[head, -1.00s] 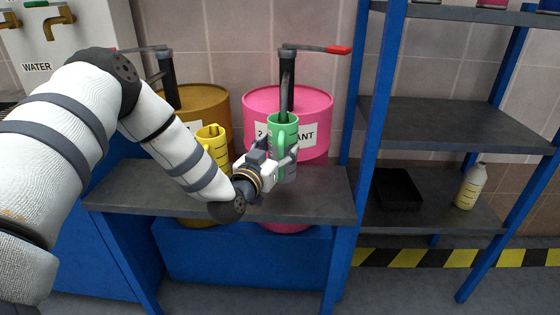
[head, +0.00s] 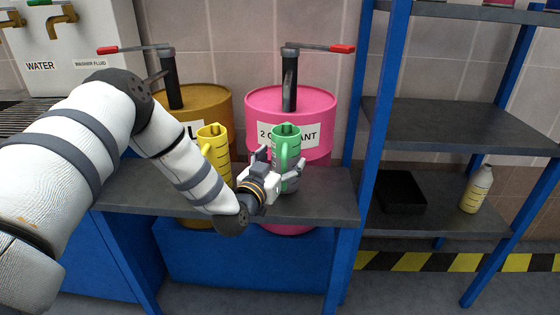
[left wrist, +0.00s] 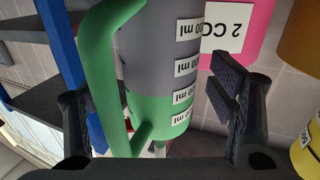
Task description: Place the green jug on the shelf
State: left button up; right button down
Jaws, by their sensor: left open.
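The green jug (head: 287,143) has a grey lower part. It looks upright on the grey bench (head: 325,205), in front of the pink drum, though its base is partly hidden. My left gripper (head: 280,172) is open, with its fingers on either side of the jug's body. In the left wrist view the jug (left wrist: 160,110) appears upside down between the open fingers (left wrist: 155,105), its green handle to the left. I cannot tell whether a finger touches it. The rack's middle shelf (head: 440,127) is empty. My right gripper is not in view.
A yellow jug (head: 213,145) stands close left of my gripper. The pink drum (head: 318,105) and a brown drum (head: 205,100) with pumps stand behind. The lower shelf holds a black tray (head: 403,200) and a bottle (head: 477,188). A blue post (head: 378,120) stands between bench and shelves.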

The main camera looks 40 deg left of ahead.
pick_arm(q)
jog(key=s+d+p, duration=0.2)
jog(key=s, duration=1)
jog(key=s+d+f+m+g+h, duration=0.1)
jog(key=s+d+f+g+h, duration=0.1)
jog(key=s+d+f+g, duration=0.6)
jog(key=s+d+f+m+g+h, duration=0.1)
jog(key=s+d+f+g+h, duration=0.3)
jog(key=s+f, duration=0.7)
jog(key=s+d+f+g+y, duration=0.15)
jog(key=s+g, duration=0.35)
jog(key=s, duration=0.7)
jog(key=s+f+g+y, duration=0.15)
jog(key=s+g, duration=0.25)
jog(key=s, duration=0.7)
jog(key=w+r+p, duration=0.1)
jog(key=w+r+t, duration=0.1)
jog(key=shift+w+p, duration=0.4)
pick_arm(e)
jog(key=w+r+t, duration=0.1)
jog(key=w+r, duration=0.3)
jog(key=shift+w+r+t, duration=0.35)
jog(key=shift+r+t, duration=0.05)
